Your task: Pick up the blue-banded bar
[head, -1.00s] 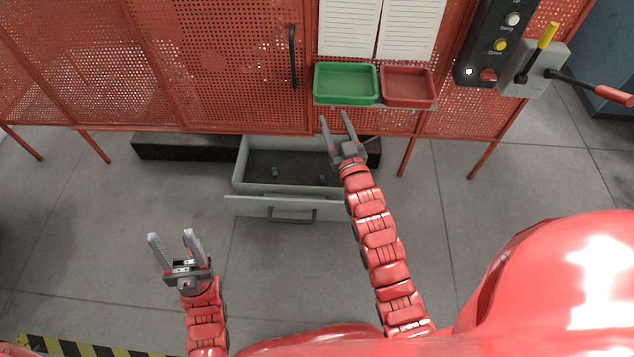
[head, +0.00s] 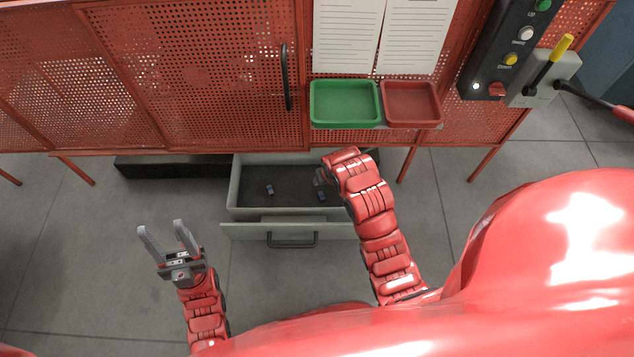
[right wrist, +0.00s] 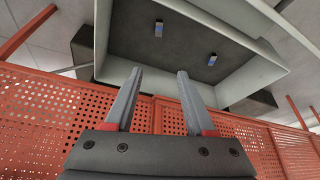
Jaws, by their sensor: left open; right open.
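Two small bars lie apart on the floor of the open drawer (head: 250,172), one toward the left (head: 269,189) and one toward the right (head: 321,196). In the right wrist view, one bar (right wrist: 158,28) shows a blue part and the other bar (right wrist: 212,59) also looks bluish; their bands are too small to tell apart surely. My right gripper (right wrist: 160,72) is open and empty, pointing toward the drawer and apart from both bars. In the head view my right arm largely hides it. My left gripper (head: 161,227) is open and empty, left of the drawer.
A green tray (head: 345,122) and a red tray (head: 412,122) sit on a ledge above the drawer, against the red perforated cabinet (head: 215,75). A control box with buttons (head: 508,50) and a yellow-handled lever (head: 562,47) are at the right.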

